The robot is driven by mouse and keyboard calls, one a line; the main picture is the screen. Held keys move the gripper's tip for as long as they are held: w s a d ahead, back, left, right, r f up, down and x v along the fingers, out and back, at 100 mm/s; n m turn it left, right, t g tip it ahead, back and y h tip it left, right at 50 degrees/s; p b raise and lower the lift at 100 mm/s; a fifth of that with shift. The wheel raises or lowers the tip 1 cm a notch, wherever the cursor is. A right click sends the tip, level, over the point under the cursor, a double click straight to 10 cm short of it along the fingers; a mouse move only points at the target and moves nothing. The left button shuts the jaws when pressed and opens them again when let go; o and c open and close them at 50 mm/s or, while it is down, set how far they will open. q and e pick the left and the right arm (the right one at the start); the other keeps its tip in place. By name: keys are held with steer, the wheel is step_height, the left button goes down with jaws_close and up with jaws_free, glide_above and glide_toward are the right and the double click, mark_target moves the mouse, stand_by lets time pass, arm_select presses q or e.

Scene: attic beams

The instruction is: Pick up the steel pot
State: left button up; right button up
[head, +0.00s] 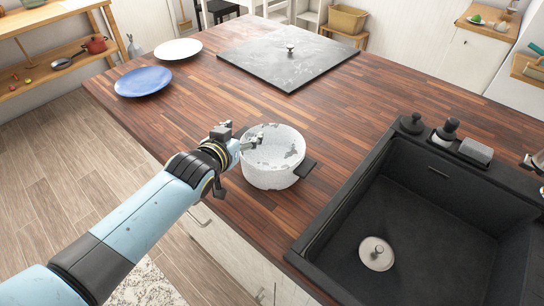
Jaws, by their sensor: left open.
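The steel pot (270,177) stands upright on the wooden counter, left of the sink. It looks pale and worn, with grey patches inside, and has no lid on it. A dark handle sticks out at its right side. My left gripper (245,141) is open at the pot's left rim. One finger reaches over the rim into the pot's opening. I cannot tell whether the fingers touch the wall. The pot's left side is partly hidden by the gripper. My right gripper is not in view.
A blue plate (143,81), a white plate (178,49) and a dark slab (270,62) lie farther back. The counter behind the pot is clear.

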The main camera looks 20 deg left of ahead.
arm_select(q)
steer(key=shift+w+f, duration=0.25)
steer(key=shift+w, duration=0.2)
steer(key=shift+s, duration=0.1)
steer(key=shift+c, duration=0.3)
steer(key=shift+r, duration=0.1)
jaws_close()
